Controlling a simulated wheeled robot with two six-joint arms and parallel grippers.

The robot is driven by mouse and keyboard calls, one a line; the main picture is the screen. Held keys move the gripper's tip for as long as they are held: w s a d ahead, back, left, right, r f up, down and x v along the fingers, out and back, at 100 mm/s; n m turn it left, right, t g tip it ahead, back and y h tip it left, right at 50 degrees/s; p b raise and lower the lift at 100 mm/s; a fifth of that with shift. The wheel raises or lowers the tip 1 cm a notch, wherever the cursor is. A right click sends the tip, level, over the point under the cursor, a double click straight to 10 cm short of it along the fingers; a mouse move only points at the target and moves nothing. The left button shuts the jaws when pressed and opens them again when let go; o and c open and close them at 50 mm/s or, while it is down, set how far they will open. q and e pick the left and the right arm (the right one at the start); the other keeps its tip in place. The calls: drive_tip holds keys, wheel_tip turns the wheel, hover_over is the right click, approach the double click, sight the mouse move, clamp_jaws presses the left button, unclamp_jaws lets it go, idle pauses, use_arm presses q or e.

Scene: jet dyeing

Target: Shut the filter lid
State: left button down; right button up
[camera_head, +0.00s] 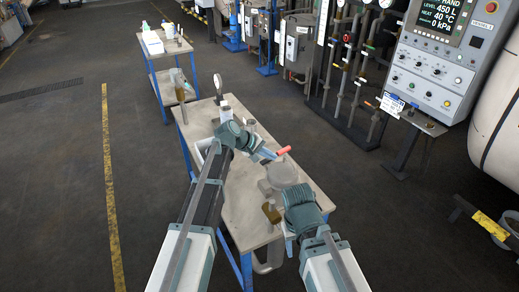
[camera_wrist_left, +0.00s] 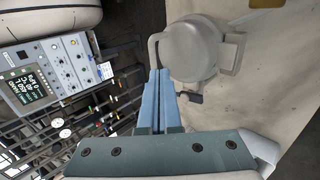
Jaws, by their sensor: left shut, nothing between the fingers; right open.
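The filter (camera_head: 282,174) is a round grey body on the wooden-topped table, just beyond my two wrists. In the left wrist view its round grey lid (camera_wrist_left: 188,52) has a bent bar on its left, a bracket on its right and a small dark knob below. I cannot tell whether the lid is fully seated. My left gripper (camera_head: 268,153) is shut and empty, its blue fingers (camera_wrist_left: 157,98) close beside the lid's bent-bar side; contact is unclear. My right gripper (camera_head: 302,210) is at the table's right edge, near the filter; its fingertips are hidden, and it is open.
A red handle (camera_head: 284,150) lies behind the filter. A brown bottle (camera_head: 271,212) stands at the table's near end. A second cart (camera_head: 168,48) stands farther back. Pipework (camera_head: 350,80) and a control panel (camera_head: 438,55) stand right. The floor left is clear.

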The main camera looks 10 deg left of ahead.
sight(291, 162)
use_arm(q)
drive_tip(key=w+d+g+y, duration=0.1)
drive_tip(key=d, duration=0.1)
drive_tip(key=w+d+f+g+y+p, duration=0.1)
drive_tip(key=w+d, duration=0.1)
drive_tip(key=w+d+f+y, duration=0.1)
drive_tip(key=d+y, duration=0.1)
drive_tip(key=shift+w+f+g+p, duration=0.2)
drive_tip(key=shift+f+g+p, duration=0.1)
drive_tip(key=shift+g, duration=0.1)
drive_tip(key=shift+w+d+f+y+b, duration=0.3)
drive_tip(key=shift+d+f+b, duration=0.25)
drive_tip(key=shift+f, duration=0.1)
drive_tip(key=shift+w+d+f, duration=0.15)
drive_tip(key=shift+d, duration=0.1)
use_arm(e)
drive_tip(key=shift+s+r, duration=0.1)
drive_tip(key=shift+r, duration=0.5)
use_arm(q)
drive_tip(key=shift+d, duration=0.15)
use_arm(e)
drive_tip(key=shift+r, duration=0.15)
